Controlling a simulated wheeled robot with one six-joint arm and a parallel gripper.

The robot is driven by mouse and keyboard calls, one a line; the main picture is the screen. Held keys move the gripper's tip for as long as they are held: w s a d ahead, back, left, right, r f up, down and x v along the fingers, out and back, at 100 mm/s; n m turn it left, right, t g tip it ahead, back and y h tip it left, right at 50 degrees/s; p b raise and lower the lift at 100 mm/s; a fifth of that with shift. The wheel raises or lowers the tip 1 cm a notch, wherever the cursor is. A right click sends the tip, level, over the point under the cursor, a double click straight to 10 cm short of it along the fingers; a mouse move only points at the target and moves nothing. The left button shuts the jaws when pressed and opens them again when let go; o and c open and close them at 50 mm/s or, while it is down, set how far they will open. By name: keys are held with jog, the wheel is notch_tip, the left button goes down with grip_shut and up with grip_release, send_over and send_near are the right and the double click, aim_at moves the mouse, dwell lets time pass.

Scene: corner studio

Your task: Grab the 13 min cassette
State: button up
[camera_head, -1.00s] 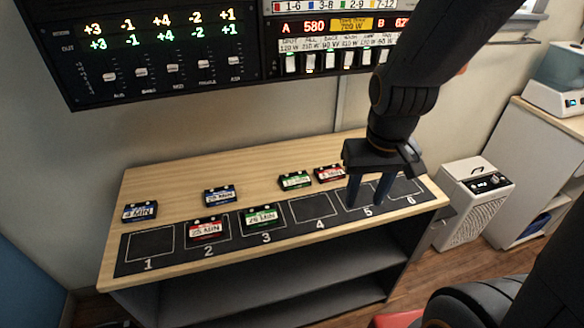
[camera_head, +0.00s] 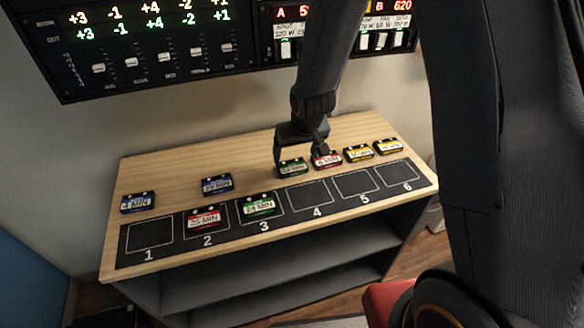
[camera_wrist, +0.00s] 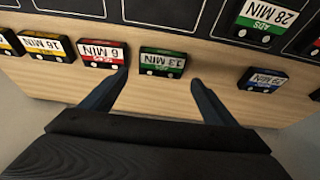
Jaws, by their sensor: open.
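The 13 min cassette (camera_head: 291,167) is green with a white label and lies on the wooden table top behind the numbered mat. Its label reads upside down in the wrist view (camera_wrist: 163,62). My gripper (camera_head: 302,153) is open and empty, low over the back of the table by this cassette. In the wrist view my two fingers (camera_wrist: 159,77) are spread, and the cassette shows between and just beyond their tips. Whether the fingers are at its height is not clear.
A red 6 min cassette (camera_wrist: 102,54) lies close beside one fingertip. Yellow cassettes (camera_head: 358,153) follow to the right, blue ones (camera_head: 217,185) to the left. A red cassette (camera_head: 204,217) is on slot 2, a green one (camera_head: 257,205) on slot 3. Slots 1, 4, 5 and 6 are empty.

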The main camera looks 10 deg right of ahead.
aim_at(292, 166)
jog(key=shift+s+p+x, duration=0.2)
jog(key=shift+p+x, duration=0.9)
jog(key=shift+x, duration=2.15)
jog(key=c, duration=0.9)
jog(key=shift+o, duration=0.2)
